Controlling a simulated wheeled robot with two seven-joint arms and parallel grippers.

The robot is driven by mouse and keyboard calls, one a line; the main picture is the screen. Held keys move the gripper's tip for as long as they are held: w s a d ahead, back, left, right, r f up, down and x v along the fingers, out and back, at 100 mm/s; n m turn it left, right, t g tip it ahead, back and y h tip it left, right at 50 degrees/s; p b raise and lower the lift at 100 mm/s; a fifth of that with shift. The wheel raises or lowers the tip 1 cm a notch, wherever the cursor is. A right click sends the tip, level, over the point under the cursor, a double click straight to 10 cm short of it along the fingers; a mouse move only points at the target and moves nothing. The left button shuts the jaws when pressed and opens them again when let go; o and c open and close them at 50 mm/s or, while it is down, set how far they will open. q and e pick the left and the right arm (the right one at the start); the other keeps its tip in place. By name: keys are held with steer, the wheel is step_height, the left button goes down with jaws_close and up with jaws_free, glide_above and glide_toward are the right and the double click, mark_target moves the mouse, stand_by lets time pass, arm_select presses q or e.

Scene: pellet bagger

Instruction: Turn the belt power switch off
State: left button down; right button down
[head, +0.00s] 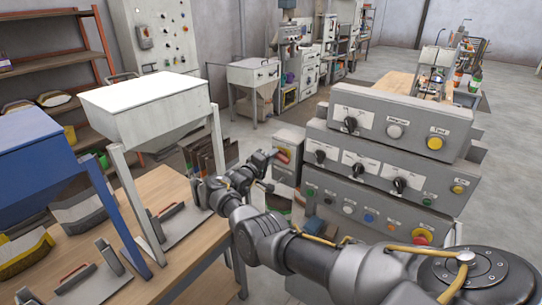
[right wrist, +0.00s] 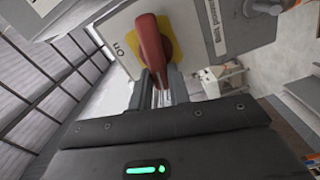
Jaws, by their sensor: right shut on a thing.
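The belt power switch is a red rotary handle (right wrist: 151,42) on a yellow plate (right wrist: 168,29), set on a grey box face lettered "Belt power". An "ON" mark shows beside the plate in the right wrist view, where the picture looks turned over. In the head view the switch's grey box (head: 288,143) stands left of the big control console. My right gripper (head: 270,158) is at the front of this box. In the right wrist view its fingers (right wrist: 156,78) are closed on the end of the red handle. My left gripper is not in view.
The stepped grey console (head: 385,155) with several knobs and buttons stands close to the right of my right gripper. A wooden bench (head: 190,262) with a white hopper (head: 150,100) and a blue hopper (head: 35,150) stands on the left.

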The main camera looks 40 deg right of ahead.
steer(key=shift+s+d+f+n, duration=0.15)
steer(key=shift+f+n, duration=0.35)
steer(key=shift+n, duration=0.7)
steer(key=c, duration=1.3)
jaws_free()
steer(key=shift+r, duration=0.25)
steer(key=shift+a, duration=0.2)
steer(key=v, duration=1)
steer(key=shift+a, duration=0.15)
